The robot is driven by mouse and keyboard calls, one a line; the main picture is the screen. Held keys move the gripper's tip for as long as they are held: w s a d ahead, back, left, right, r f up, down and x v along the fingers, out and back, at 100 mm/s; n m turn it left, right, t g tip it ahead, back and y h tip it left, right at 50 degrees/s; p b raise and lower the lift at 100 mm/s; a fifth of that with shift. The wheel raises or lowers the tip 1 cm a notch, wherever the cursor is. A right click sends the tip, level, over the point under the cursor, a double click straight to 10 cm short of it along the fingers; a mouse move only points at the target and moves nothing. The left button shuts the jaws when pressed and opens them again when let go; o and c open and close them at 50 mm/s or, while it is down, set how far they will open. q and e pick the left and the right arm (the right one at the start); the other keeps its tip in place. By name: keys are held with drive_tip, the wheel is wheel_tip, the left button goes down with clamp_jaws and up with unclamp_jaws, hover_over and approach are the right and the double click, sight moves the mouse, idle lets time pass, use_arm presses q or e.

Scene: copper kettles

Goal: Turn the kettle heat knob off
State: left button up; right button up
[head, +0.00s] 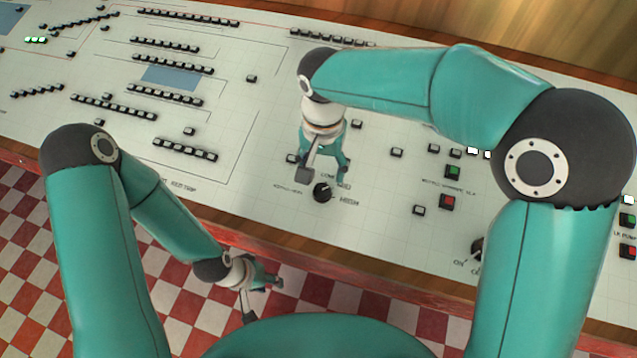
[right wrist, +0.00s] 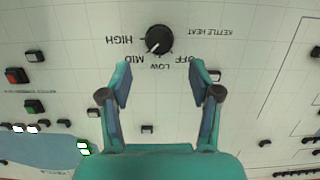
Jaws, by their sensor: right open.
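The kettle heat knob (head: 323,191) is a round black knob on the pale control panel. It also shows in the right wrist view (right wrist: 159,40), ringed by OFF, LOW, MID and HIGH labels. Its light mark seems to point toward MID, on the side away from OFF. My right gripper (head: 324,176) is open above the panel, close to the knob. In the right wrist view its two fingers (right wrist: 161,84) are spread, with the knob centred just beyond the tips and nothing between them. My left gripper (head: 263,299) looks open and empty, low beside the panel's front edge.
The panel (head: 240,130) carries rows of small black switches. Green (head: 453,172) and red (head: 447,202) buttons lie right of the knob. Another dark knob (head: 477,250) is partly hidden by my right arm. A checkered floor (head: 50,240) lies before the panel's wooden edge.

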sight(322, 188)
wheel_tip(322, 188, down, 7)
drive_tip(key=shift+r, duration=0.1)
idle(0.3)
